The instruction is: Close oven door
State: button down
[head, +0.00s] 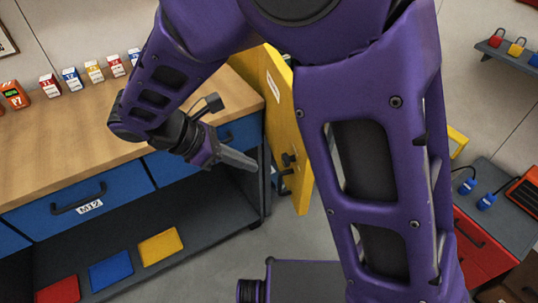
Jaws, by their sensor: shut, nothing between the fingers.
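A yellow door panel (283,125), which looks like the oven door, stands open beside the right end of the workbench. It has a pale label near its top and a dark handle or latch (289,163) low on its face. My arm hides its right side and whatever it hinges on, so the oven body cannot be made out. My gripper (250,164) is shut and empty. In the picture it is to the left of the handle, in front of the bench's right end, with its fingers pointing right. It appears apart from the door.
The wooden workbench (60,150) with blue drawers (128,191) fills the left. Its lower shelf holds red, blue and yellow (161,247) flat pieces. A red cabinet (481,250) stands at right. Grey floor (300,240) shows below the door.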

aim_at(303, 175)
jog(key=x, duration=0.3)
jog(key=d+r+x, duration=0.1)
jog(key=x, duration=0.3)
jog(key=b+x, duration=0.1)
jog(key=x, duration=0.3)
jog(key=shift+w+d+r, duration=0.2)
jog(key=shift+w+d, duration=0.25)
jog(key=shift+d, duration=0.25)
jog(key=shift+d, duration=0.1)
